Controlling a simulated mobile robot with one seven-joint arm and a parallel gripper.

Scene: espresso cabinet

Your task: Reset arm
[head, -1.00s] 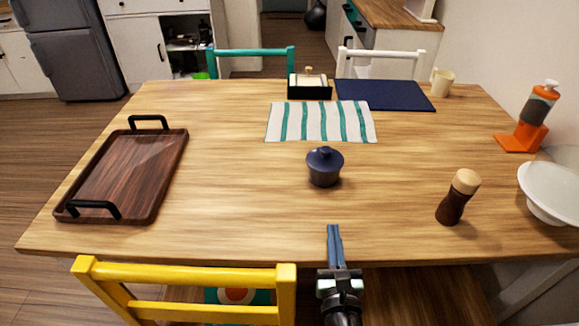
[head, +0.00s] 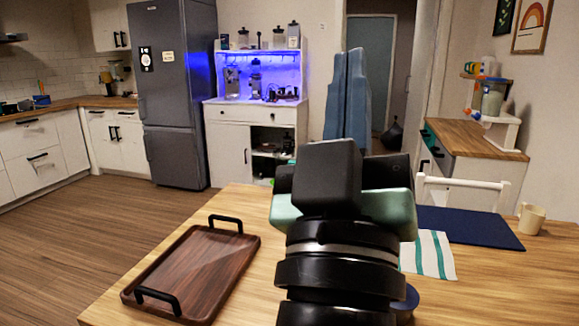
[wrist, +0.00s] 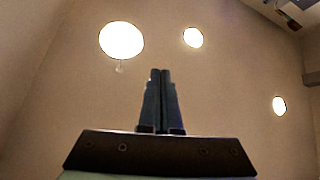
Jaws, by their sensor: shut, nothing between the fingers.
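My gripper (head: 347,95) stands raised in the middle of the head view, its blue-grey fingers together and pointing up, with nothing between them. In the wrist view my gripper (wrist: 160,100) also shows shut and empty, pointing at the ceiling. My arm hides part of the wooden table (head: 250,285) behind it.
A dark wooden tray (head: 195,275) with black handles lies on the table at left. A navy mat (head: 468,227), a striped cloth (head: 430,255) and a cream mug (head: 531,219) are at right. A dark blue pot (head: 406,303) is mostly hidden. A white cabinet (head: 225,145) stands behind.

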